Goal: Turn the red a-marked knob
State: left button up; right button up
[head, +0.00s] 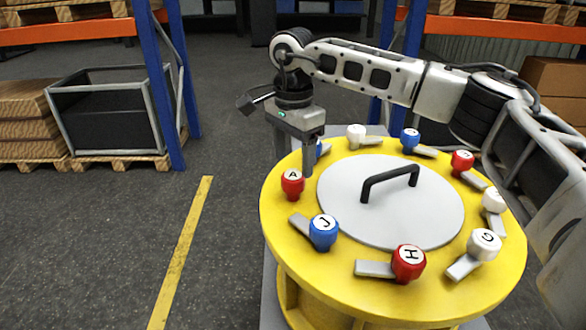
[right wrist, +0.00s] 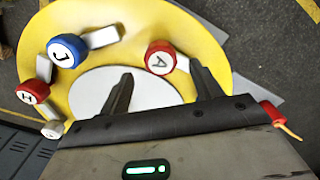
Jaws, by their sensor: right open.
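The red knob marked A (head: 292,184) stands at the left edge of the yellow round table (head: 345,300). In the right wrist view, the A knob (right wrist: 159,58) has a pale lever pointing right, partly hidden by a finger. My right gripper (head: 294,166) points down just above and behind the A knob. In the right wrist view, the right gripper (right wrist: 160,70) is open, with the knob showing between its two fingers. I cannot tell whether either finger touches it. My left gripper is not in view.
A blue J knob (head: 323,231) is close to the A knob; a red H knob (head: 408,262), white G knob (head: 484,245) and several others ring the table. A black handle (head: 390,182) rises from the grey centre disc (head: 430,215). Shelving (head: 160,80) stands behind.

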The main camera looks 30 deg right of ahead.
aim_at(293, 174)
jog(key=shift+f, duration=2.1)
jog(key=c, duration=1)
jog(key=shift+o, duration=0.2)
